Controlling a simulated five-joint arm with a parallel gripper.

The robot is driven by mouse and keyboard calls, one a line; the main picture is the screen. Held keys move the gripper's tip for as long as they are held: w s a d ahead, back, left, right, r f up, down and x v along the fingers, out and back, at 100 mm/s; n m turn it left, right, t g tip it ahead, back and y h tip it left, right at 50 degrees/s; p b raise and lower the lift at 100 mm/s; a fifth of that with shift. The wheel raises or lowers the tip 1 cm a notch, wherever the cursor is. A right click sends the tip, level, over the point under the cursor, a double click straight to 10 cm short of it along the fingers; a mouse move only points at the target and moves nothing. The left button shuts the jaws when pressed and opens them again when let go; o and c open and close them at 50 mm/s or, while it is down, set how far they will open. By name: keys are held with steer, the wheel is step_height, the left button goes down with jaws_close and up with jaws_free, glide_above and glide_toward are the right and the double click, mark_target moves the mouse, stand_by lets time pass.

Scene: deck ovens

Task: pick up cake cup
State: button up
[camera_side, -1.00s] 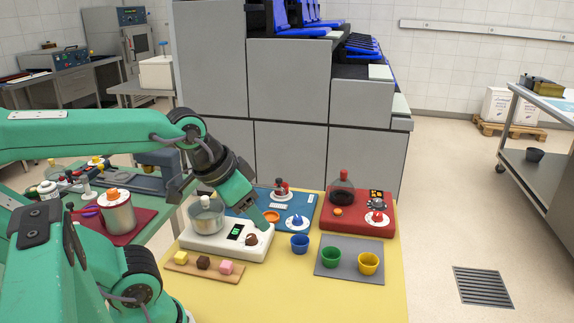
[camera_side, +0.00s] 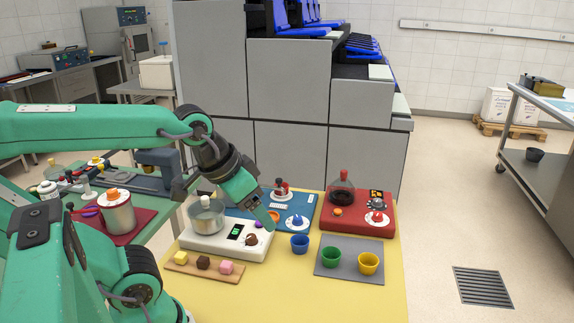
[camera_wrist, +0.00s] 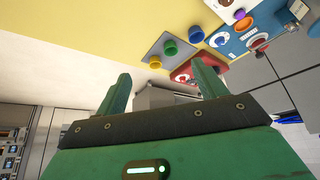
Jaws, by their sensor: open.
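Three small cups are in the side view. A blue cup (camera_side: 299,244) stands on the yellow table, and a green cup (camera_side: 331,257) and a yellow cup (camera_side: 368,263) stand on a grey mat (camera_side: 347,246). I cannot tell which one is meant by the cake cup. My gripper (camera_side: 268,221) is open and points down, left of the blue cup and apart from all three. In the wrist view its two fingers (camera_wrist: 161,88) are spread with no cup between them. The blue (camera_wrist: 196,34), green (camera_wrist: 170,47) and yellow (camera_wrist: 155,61) cups show beyond them.
A white scale-like unit (camera_side: 213,247) with a glass pot is below my gripper's left. A board (camera_side: 185,267) with small cubes lies in front. A blue panel (camera_side: 308,203) and red base (camera_side: 384,228) stand behind. The yellow table (camera_side: 290,290) is clear in front.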

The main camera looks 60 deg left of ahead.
steer(key=n+g, duration=0.5)
steer(key=n, duration=0.3)
glide_above(332, 249)
steer(key=s+d, duration=0.2)
step_height(332, 249, down, 15)
steer(key=shift+w, duration=0.25)
steer(key=shift+a+f, duration=0.2)
steer(key=shift+f, duration=3.7)
steer(key=c, duration=1)
steer(key=shift+c, duration=0.2)
steer(key=shift+r, duration=0.15)
